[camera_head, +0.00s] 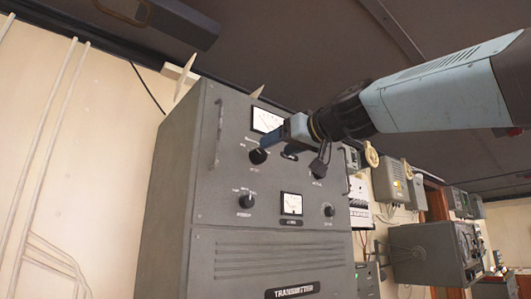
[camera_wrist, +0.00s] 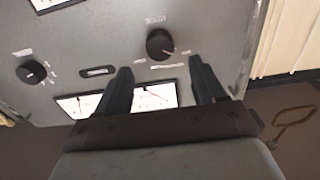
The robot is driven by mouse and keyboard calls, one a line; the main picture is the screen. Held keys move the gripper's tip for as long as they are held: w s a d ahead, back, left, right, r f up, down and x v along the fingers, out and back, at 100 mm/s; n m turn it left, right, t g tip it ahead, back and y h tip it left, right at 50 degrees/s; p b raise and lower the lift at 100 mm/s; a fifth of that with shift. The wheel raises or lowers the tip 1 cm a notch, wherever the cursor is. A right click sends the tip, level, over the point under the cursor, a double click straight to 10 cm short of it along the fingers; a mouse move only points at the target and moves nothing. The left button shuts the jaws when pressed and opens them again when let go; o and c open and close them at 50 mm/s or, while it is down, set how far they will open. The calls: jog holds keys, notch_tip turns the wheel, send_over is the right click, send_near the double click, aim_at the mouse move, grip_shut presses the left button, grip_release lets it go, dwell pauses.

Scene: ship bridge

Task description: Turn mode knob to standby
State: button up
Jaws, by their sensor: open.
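The mode knob (camera_wrist: 160,44) is a round black knob on the grey transmitter panel. The word MODE shows upside down beside it in the wrist view. A pale mark on the knob points to the lower right there. Small position labels around it are too blurred to read. In the head view it is the upper left knob (camera_head: 258,156). My gripper (camera_wrist: 160,73) is open and empty. Its two dark fingers are spread wider than the knob, with their tips just below it in the wrist view. In the head view my gripper (camera_head: 272,138) is close to the panel by the knob; contact cannot be told.
Another black knob (camera_wrist: 30,72) is on the same panel, with a lit meter (camera_wrist: 155,97) partly behind the fingers. The grey transmitter cabinet (camera_head: 270,262) has a vertical handle (camera_head: 218,132) on its left and lower knobs (camera_head: 246,202). Wall boxes (camera_head: 390,182) stand to the right.

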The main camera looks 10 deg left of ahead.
aim_at(262, 154)
jog(key=shift+x, duration=3.1)
jog(key=shift+c, duration=0.2)
jog(key=c, duration=1)
jog(key=m, duration=0.3)
jog(key=shift+m, duration=0.3)
jog(key=shift+f+m, duration=0.1)
jog(key=shift+m, duration=1.9)
jog(key=shift+w, duration=0.1)
